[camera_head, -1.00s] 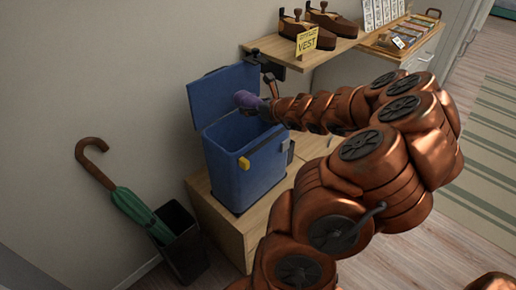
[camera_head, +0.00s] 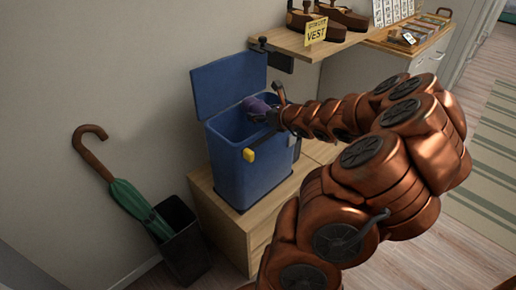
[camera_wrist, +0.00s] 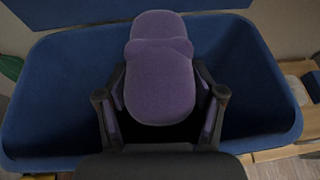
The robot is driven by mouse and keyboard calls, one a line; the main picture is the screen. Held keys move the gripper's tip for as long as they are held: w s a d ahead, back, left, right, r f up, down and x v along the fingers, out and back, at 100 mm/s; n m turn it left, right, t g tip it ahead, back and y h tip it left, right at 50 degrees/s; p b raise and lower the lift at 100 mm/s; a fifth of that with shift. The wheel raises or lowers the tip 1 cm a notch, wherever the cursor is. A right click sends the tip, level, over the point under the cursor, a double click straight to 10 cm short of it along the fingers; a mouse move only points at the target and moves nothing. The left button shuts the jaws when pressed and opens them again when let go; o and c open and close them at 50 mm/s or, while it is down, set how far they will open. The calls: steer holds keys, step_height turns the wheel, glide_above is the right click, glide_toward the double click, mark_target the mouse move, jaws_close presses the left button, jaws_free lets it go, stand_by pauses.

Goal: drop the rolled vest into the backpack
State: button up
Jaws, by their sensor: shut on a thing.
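The rolled vest (camera_head: 257,105) is a purple roll. My gripper (camera_head: 272,115) is shut on it. In the wrist view the vest (camera_wrist: 160,82) sits between the two dark fingers of my gripper (camera_wrist: 160,105). The blue backpack (camera_head: 250,175) stands upright with its lid (camera_head: 228,87) raised against the wall. The vest is over the backpack's open mouth, near the rim. In the wrist view the blue walls of the backpack (camera_wrist: 60,95) surround the vest on both sides. The bottom of the backpack is hidden.
The backpack stands on a wooden cabinet (camera_head: 225,222). A shelf (camera_head: 300,48) holds brown shoes (camera_head: 342,16) and a yellow VEST sign (camera_head: 316,31). A green umbrella (camera_head: 132,202) leans in a black bin (camera_head: 185,245) at the left. A tray (camera_head: 415,38) lies further right.

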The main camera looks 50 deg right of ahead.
steer(key=o, duration=1.3)
steer(key=shift+s, duration=0.1)
steer(key=shift+v, duration=5.95)
steer(key=shift+r, duration=0.1)
